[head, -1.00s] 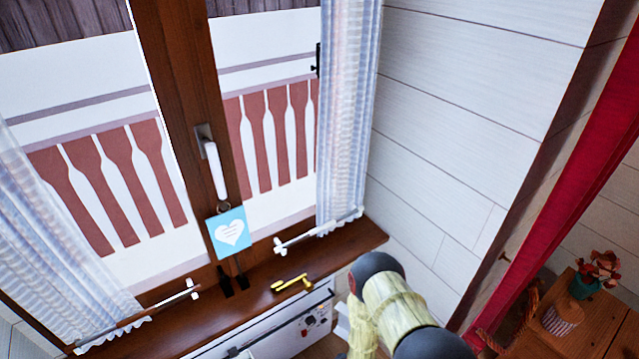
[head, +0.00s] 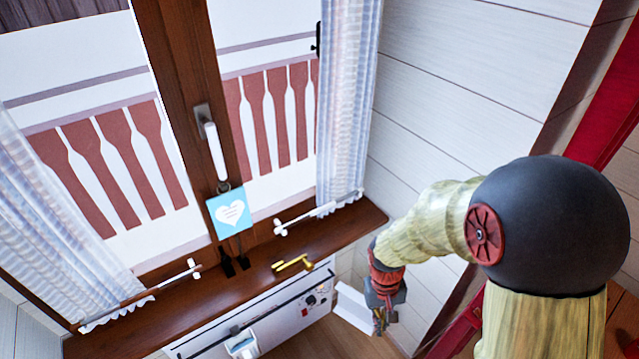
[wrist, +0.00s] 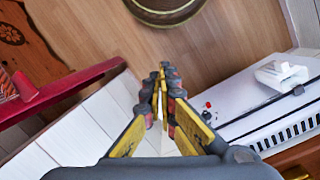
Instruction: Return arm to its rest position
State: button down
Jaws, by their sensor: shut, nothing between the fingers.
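My arm fills the right side of the head view, bent, with its wrist hanging down past the right end of the window sill. My gripper (head: 380,318) points down there, small and partly in shadow. In the wrist view my gripper (wrist: 162,72) shows its yellow and black fingers with the tips together. Nothing is between them. Below it in that view is bare wooden floor (wrist: 200,75).
The brown window sill (head: 345,225) carries a brass-coloured object (head: 292,264). A blue heart card (head: 230,212) hangs from the window handle. A white heater (head: 285,318) stands under the sill. A round basket (wrist: 165,8) and a red rail (wrist: 65,88) show in the wrist view.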

jog(key=s+d+r+t, duration=0.1)
jog(key=s+r+t, duration=0.2)
jog(key=r, duration=1.2)
jog(key=s+d+r+t, duration=0.2)
jog(key=s+r+t, duration=0.2)
jog(key=r, duration=1)
jog(key=shift+s+r+m+y, duration=0.35)
jog(key=shift+s+m+y, duration=0.05)
jog(key=shift+s, duration=0.8)
